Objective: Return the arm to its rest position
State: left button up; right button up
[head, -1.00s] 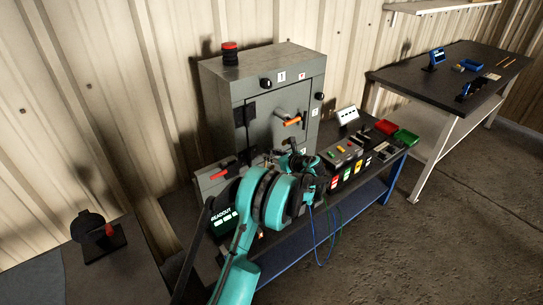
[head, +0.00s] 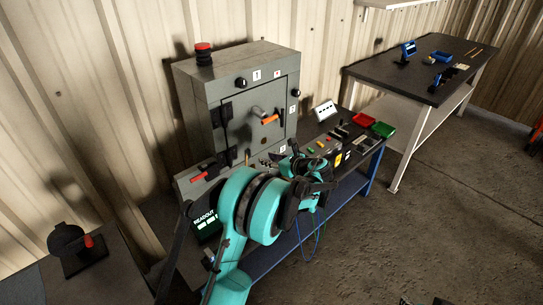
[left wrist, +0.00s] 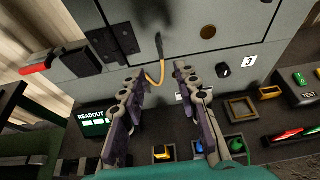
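My left arm reaches in from the bottom of the head view, its left gripper (head: 296,166) in front of the bench below the grey cabinet (head: 250,92). In the left wrist view the two fingers of the left gripper (left wrist: 160,84) stand apart with nothing between them. Behind them are the cabinet front and a hanging yellow-and-black lead (left wrist: 159,68). Small dark shapes at the bottom edge of the head view may be my right gripper (head: 425,301); too little shows to tell its state.
The bench holds a readout box (left wrist: 95,122), a test panel (left wrist: 305,86), a red bin (head: 364,121) and a green bin (head: 383,130). Another table (head: 415,84) stands at the back right. A red-handled device (head: 78,250) is at lower left.

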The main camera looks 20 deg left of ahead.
pick_arm(q)
jog(key=s+d+r+n+h, duration=0.3)
jog(key=s+n, duration=0.2)
jog(key=s, duration=0.2)
jog(key=s+d+r+n+h, duration=0.3)
jog(key=s+n, duration=0.1)
jog(key=s, duration=0.4)
jog(key=s+d+f+n+t+h, duration=0.1)
jog(key=s+d+n+h, duration=0.2)
jog(key=s, duration=0.6)
jog(key=s+d+f+n+t+h, duration=0.1)
jog(key=s+d+f+n+h, duration=0.1)
jog(key=s+d+n, duration=0.6)
jog(key=shift+s+d+f+n+h, duration=0.2)
jog(key=shift+s+n+h, duration=0.5)
jog(key=shift+s+n, duration=0.5)
